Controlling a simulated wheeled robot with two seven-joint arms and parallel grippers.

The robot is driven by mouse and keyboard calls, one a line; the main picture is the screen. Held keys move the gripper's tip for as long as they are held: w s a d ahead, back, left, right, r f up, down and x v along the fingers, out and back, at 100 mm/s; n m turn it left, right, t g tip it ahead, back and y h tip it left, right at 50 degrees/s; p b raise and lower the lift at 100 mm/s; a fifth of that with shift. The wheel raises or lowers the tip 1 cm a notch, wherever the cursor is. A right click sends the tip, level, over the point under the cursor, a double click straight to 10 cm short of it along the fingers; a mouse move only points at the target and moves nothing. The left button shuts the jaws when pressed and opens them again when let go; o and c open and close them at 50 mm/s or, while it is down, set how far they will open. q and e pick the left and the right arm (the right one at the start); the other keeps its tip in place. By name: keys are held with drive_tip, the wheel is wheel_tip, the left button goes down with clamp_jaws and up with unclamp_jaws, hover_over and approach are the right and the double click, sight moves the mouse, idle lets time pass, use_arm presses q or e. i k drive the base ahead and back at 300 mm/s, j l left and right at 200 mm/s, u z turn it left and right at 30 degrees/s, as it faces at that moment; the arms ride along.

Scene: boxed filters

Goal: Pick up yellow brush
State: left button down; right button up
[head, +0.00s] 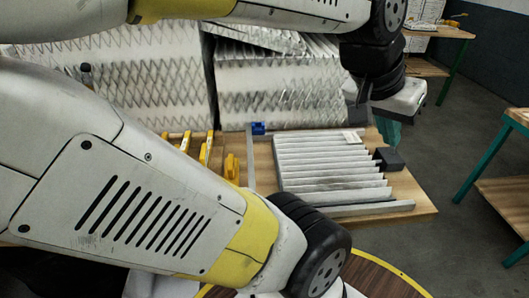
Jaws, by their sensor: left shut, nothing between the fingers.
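Several slim yellow tools stand or lie on the wooden bench left of the filter stack. One of these yellow tools (206,149) looks like a brush, but it is small and partly hidden by my arm, so I cannot tell for sure. A wider yellow piece (232,167) is close to its right. My left gripper (392,106) is at the upper right, beyond the filter stack's right end, well apart from the yellow tools. It is shut and empty, and its fingertips are hard to make out. My right gripper is not in view.
Pleated filters (335,158) lie on the wooden bench (417,195), with a black block (388,159) at their right. Large white filter panels (270,88) stand behind. A blue item (258,128) sits between. Other benches with teal legs (480,160) are at right.

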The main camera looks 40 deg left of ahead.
sight(231, 172)
drive_tip(key=u, duration=2.15)
drive_tip(key=j, duration=0.1)
